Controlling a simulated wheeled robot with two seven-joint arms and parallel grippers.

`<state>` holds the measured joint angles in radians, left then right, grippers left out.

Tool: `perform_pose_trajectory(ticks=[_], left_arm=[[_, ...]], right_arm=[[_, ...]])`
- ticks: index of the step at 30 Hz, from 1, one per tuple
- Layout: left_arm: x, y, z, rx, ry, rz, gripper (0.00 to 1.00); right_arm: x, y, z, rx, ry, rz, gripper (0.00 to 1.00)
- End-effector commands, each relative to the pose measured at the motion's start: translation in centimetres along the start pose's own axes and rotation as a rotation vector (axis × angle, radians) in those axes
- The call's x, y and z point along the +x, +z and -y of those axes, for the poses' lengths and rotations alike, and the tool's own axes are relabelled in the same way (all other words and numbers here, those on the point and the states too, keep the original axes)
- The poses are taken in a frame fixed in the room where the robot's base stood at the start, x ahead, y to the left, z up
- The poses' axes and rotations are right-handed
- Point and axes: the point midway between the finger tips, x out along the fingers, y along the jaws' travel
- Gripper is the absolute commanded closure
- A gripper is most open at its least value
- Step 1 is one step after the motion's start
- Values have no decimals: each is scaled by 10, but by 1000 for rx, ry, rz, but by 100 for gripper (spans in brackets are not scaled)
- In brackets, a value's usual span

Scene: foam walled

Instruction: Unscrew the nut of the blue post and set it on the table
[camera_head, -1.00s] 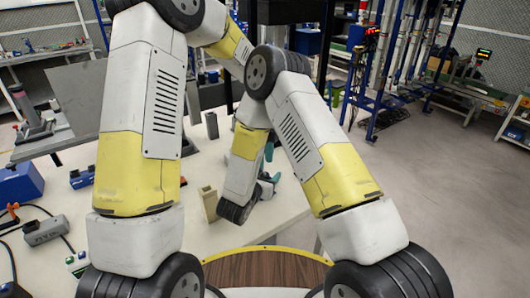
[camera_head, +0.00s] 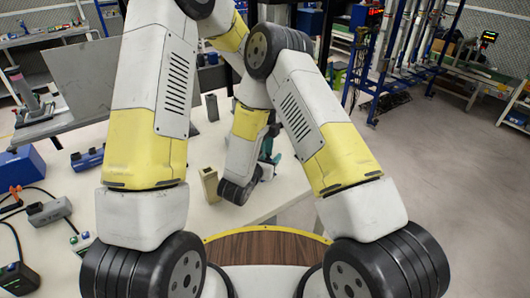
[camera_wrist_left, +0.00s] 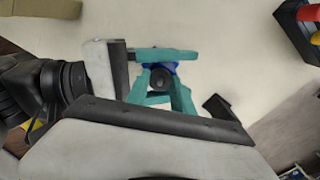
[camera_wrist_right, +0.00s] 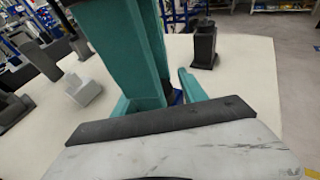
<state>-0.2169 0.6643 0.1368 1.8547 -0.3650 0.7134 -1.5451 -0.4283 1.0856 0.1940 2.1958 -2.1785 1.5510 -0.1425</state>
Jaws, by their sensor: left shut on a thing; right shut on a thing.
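In the left wrist view a small blue post (camera_wrist_left: 148,67) stands on the pale table, with a round dark nut (camera_wrist_left: 162,78) in its middle. Teal fingers of my left gripper (camera_wrist_left: 168,90) reach in from below in that view and are shut at the nut. Other teal fingers cross the post from the side. In the right wrist view my right gripper (camera_wrist_right: 172,98) has its teal fingers shut low around the blue post (camera_wrist_right: 177,97), mostly hidden. The large teal column there belongs to my left gripper. In the head view my arms hide most of this.
On the table (camera_head: 120,215) stand an open beige block (camera_head: 209,186) and a dark block (camera_head: 212,107). A blue box (camera_head: 20,175) and cabled devices lie at the left. In the left wrist view a dark bin (camera_wrist_left: 298,28) with coloured parts is at the upper right.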

Motion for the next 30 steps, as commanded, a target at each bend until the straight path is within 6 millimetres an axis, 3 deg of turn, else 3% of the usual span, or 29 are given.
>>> perform_pose_trajectory(ticks=[9, 17, 18, 21, 30], left_arm=[[-1, 0, 1, -270, -2, 0, 100], [-1, 0, 1, -290, -3, 0, 100], [-1, 0, 1, -290, -3, 0, 70], [-1, 0, 1, -289, -2, 0, 50], [-2, 0, 0, -289, -2, 0, 50]], right_arm=[[0, 0, 0, 0, 1, 0, 100], [0, 0, 0, 0, 1, 0, 100], [0, 0, 0, 0, 1, 0, 100], [0, 0, 0, 0, 1, 0, 100], [0, 0, 0, 0, 1, 0, 100]])
